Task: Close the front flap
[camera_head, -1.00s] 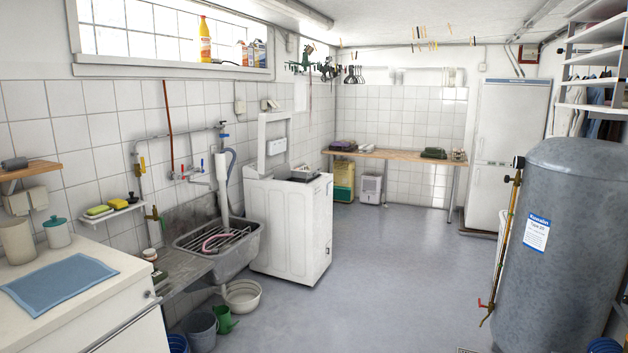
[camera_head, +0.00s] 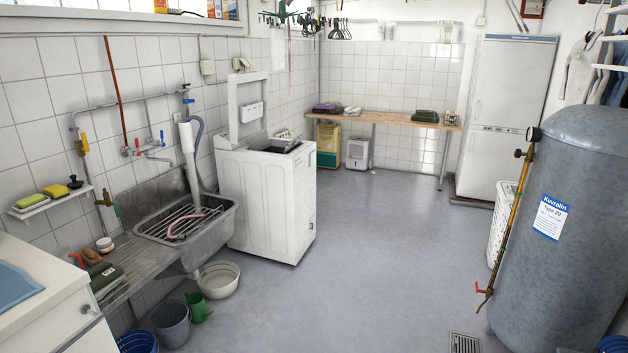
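A white top-loading washing machine (camera_head: 268,205) stands on the floor left of the middle, beside the sink. Its lid (camera_head: 247,105) is raised upright at the back. A dark grey piece (camera_head: 281,146) shows in the top opening; I cannot tell whether it is a flap, and the inside is mostly hidden at this angle. No part clearly labelled as a front flap shows. Neither of my grippers is in view.
A sink (camera_head: 190,238) with a wire rack is left of the machine. A basin (camera_head: 219,281), bucket (camera_head: 171,323) and green watering can (camera_head: 197,308) stand on the floor below. A grey tank (camera_head: 567,230) stands at right. The middle floor is clear.

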